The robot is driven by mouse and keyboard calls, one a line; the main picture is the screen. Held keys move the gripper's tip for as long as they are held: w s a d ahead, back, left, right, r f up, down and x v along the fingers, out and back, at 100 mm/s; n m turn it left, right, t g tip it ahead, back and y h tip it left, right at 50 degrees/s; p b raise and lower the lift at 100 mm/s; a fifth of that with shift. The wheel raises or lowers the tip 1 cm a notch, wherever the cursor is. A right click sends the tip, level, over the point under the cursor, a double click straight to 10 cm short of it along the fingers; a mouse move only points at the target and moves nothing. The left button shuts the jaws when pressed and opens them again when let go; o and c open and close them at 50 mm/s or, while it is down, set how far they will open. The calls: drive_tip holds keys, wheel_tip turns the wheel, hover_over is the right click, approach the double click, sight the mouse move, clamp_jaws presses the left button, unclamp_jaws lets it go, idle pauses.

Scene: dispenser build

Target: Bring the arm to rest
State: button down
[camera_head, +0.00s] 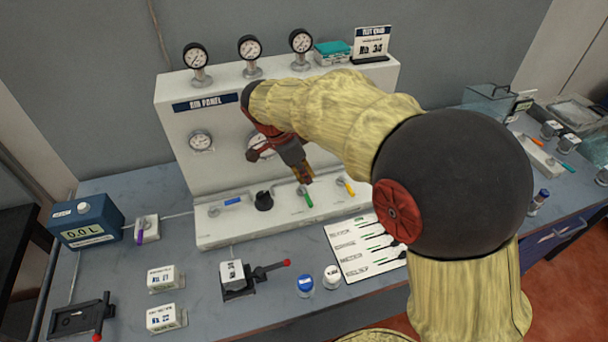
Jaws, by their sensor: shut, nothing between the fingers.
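My arm, in a yellowish cover with dark joints, reaches from the lower right across to the panel in the head view. My gripper (303,174) is shut and empty. It points down in front of the white gas panel (180,120), above the row of valves on its lower ledge. The green-handled valve (305,197) lies just below the fingertips in the picture; I cannot tell the exact gap. My forearm hides part of the panel's right side.
The bench (205,265) holds a blue meter box (88,222), white blocks (162,279), a clamp with a red-tipped lever (250,278), two small capped jars (305,285) and a printed card (350,245). Gauges (249,47) stand on the panel top. Trays and containers stand at the right.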

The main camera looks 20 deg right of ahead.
drive_tip(key=s+a+f+n+y, duration=0.1)
drive_tip(key=s+a+n+y, duration=0.1)
drive_tip(key=s+n, duration=0.75)
drive_tip(key=s+r+n+t+y, duration=0.1)
drive_tip(key=s+r+n+t, duration=0.1)
drive_tip(key=s+r+n, duration=0.2)
drive_tip(key=s+d+r+n+t+y, duration=0.1)
drive_tip(key=s+r+n+t, duration=0.2)
drive_tip(key=s, duration=0.7)
wheel_tip(320, 180, up, 2)
drive_tip(key=shift+r+n, duration=0.1)
drive_tip(key=shift+n, duration=0.25)
